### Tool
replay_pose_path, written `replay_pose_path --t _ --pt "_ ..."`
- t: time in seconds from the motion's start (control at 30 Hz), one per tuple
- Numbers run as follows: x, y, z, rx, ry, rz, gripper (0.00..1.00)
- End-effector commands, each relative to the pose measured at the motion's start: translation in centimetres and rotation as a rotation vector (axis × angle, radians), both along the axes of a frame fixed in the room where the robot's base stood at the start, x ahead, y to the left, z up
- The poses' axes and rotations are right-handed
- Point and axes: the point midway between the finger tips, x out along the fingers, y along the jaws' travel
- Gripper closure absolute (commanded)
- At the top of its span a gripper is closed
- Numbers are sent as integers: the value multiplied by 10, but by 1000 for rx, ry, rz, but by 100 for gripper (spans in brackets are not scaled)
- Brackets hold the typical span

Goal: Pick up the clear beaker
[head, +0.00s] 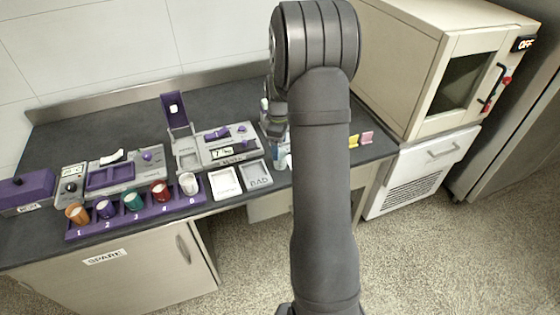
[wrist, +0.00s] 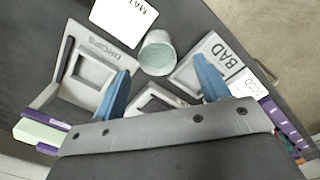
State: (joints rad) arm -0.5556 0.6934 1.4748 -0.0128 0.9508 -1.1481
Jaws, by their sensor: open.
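The clear beaker (wrist: 158,52) stands in the wrist view as a small, greyish, see-through cup on the dark worktop. It sits between the DROPS tray and the BAD tray. My gripper (wrist: 162,67) has its two blue fingers spread apart, with the beaker just beyond and between their tips. The fingers do not appear to touch it. In the head view my gripper (head: 281,158) is low over the bench, partly behind my arm. I cannot make out the beaker clearly there.
The DROPS tray (wrist: 72,93) is left of the beaker, the BAD tray (wrist: 183,77) right, and a white MAT card (wrist: 123,20) behind. A purple rack (head: 150,218) with several coloured cups stands left. A cream oven (head: 420,60) stands right.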

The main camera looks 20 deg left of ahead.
Motion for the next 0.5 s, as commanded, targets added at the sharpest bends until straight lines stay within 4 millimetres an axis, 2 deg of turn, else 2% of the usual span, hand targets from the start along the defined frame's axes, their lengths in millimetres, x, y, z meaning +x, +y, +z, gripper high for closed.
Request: replay_pose_path --t 0.27,0.5 --pt "1 0 -17 -1 1 -1 31" --pt "5 0 -52 -1 2 -1 31"
